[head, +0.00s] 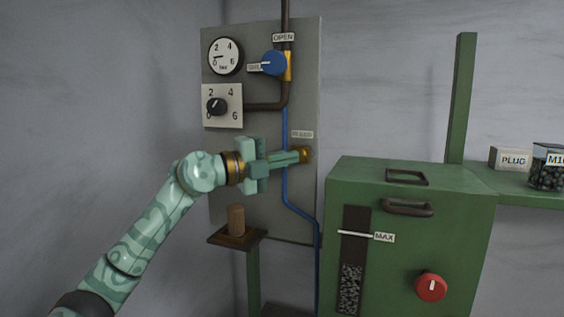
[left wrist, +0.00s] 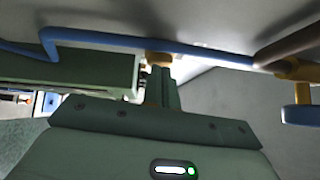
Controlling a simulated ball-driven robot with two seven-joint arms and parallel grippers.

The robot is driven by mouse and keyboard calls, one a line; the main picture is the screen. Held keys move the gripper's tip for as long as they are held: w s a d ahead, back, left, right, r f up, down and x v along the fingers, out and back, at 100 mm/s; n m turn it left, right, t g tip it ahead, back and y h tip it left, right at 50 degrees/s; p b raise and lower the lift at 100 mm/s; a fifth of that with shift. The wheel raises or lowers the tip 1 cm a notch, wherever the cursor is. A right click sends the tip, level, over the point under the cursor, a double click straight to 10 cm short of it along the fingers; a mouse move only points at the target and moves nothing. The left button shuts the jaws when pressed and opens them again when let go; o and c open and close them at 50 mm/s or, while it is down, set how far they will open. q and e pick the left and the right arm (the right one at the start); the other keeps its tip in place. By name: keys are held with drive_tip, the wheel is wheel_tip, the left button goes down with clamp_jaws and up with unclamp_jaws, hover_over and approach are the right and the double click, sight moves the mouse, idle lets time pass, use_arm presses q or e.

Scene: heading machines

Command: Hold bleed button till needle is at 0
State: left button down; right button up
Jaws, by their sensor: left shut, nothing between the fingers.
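The brass bleed button (head: 305,155) sits on the grey panel's right side, under a small label that reads BLEED. It also shows in the left wrist view (left wrist: 158,58). My left gripper (head: 298,157) is shut and empty, its fingertips at the button and seemingly touching it. How far the button is pressed cannot be told. In the left wrist view the closed fingers (left wrist: 160,88) reach up to the brass. The round bar gauge (head: 225,56) is at the panel's upper left. Its needle points left, close to the 0 mark. My right gripper is not in view.
A blue valve handle (head: 272,63) has its white mark pointing left. A black knob (head: 217,106) sits below the gauge. A small shelf (head: 238,238) with a brown cylinder (head: 236,220) is under my arm. A green machine (head: 462,225) stands to the right.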

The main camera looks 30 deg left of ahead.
use_arm(q)
drive_tip(key=shift+f, duration=0.15)
drive_tip(key=r+b+v, duration=0.1)
drive_tip(key=b+v, duration=0.9)
drive_tip(key=v, duration=0.6)
drive_tip(key=shift+s+f, duration=0.2)
drive_tip(key=shift+f, duration=0.1)
drive_tip(key=shift+a, duration=0.1)
